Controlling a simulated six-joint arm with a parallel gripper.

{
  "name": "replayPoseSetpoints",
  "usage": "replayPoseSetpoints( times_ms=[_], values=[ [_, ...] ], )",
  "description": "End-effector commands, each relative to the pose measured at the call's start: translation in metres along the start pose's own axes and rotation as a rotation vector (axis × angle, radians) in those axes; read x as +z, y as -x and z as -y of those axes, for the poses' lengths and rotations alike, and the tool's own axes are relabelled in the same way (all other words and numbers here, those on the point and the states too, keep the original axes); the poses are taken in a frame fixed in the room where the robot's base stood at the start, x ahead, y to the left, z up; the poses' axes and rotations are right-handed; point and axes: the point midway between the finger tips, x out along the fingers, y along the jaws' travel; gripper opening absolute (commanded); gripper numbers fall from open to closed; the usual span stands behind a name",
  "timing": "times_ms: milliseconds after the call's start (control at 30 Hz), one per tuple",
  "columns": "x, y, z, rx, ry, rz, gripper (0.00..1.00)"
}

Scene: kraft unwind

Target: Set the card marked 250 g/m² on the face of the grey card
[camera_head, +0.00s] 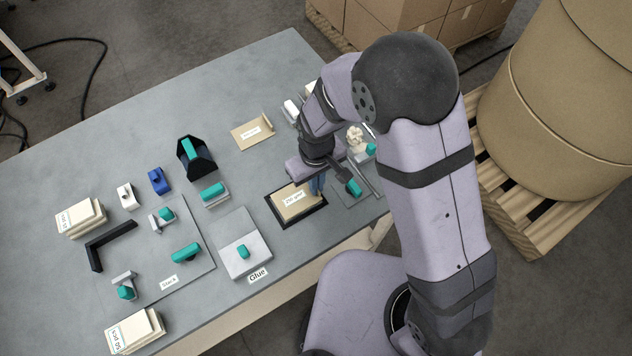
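A tan card (290,211) lies in a shallow black tray (271,217); its white label looks like 250 g/m², though the print is small.
Another tan card holder (252,134) stands behind. Blocks with teal knobs, a black holder (195,160), a black L-shaped bracket (95,254) and two cream card stacks (80,218) (135,332) occupy the left. Small items crowd the right of the tray. The grey table (110,140) is clear at back left.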

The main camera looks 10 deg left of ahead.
Motion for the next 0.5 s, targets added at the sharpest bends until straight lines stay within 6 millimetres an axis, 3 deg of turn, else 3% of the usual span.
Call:
replayPoseSetpoints(
  times_ms=[500],
  values=[
    [-0.0001,-0.0032,0.0000,0.000,0.000,0.000,0.00]
  ],
)
